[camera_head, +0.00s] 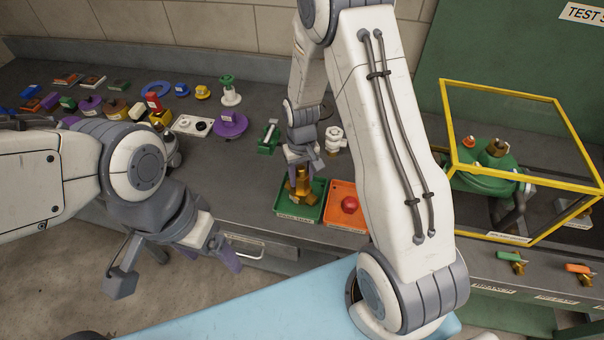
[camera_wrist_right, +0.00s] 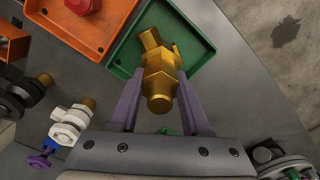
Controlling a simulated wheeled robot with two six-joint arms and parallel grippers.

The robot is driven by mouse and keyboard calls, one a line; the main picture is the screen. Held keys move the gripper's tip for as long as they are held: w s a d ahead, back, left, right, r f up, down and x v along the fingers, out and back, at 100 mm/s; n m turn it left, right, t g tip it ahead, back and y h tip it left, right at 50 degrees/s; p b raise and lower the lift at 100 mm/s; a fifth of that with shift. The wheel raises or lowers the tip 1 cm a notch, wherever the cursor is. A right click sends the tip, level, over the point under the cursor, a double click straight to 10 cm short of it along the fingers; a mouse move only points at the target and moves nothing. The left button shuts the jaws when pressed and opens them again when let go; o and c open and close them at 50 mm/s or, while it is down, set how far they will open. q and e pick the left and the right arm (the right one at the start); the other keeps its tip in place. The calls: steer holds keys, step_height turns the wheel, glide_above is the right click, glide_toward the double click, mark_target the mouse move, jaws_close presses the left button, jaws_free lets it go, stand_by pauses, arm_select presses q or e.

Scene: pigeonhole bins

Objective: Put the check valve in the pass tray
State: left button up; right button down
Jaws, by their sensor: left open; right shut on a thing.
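The brass check valve (camera_head: 303,182) is held by my right gripper (camera_head: 303,163) over the green tray (camera_head: 284,211), which I take as the pass tray; its front label is too small to read. In the right wrist view, the valve (camera_wrist_right: 160,78) sits between the two purple fingers of the right gripper (camera_wrist_right: 158,95), with the green tray (camera_wrist_right: 203,52) beneath and beyond it. I cannot tell whether the valve touches the tray floor. My left gripper (camera_head: 212,255) is open and empty, in front of the bench edge at left.
An orange tray (camera_head: 336,216) with a red part (camera_head: 350,204) stands right beside the green tray. A white valve (camera_head: 335,138) and a green part (camera_head: 269,138) stand behind. Several coloured parts cover the bench at left. A yellow-framed enclosure (camera_head: 520,95) stands at right.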

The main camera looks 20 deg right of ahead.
steer(key=shift+f+b, duration=0.35)
steer(key=shift+f, duration=0.15)
stand_by(0.3)
steer(key=shift+c, duration=1.4)
jaws_free()
steer(key=shift+r, duration=0.15)
steer(key=shift+s+r+p, duration=0.1)
steer(key=shift+r+p, duration=3.6)
steer(key=shift+r, duration=0.75)
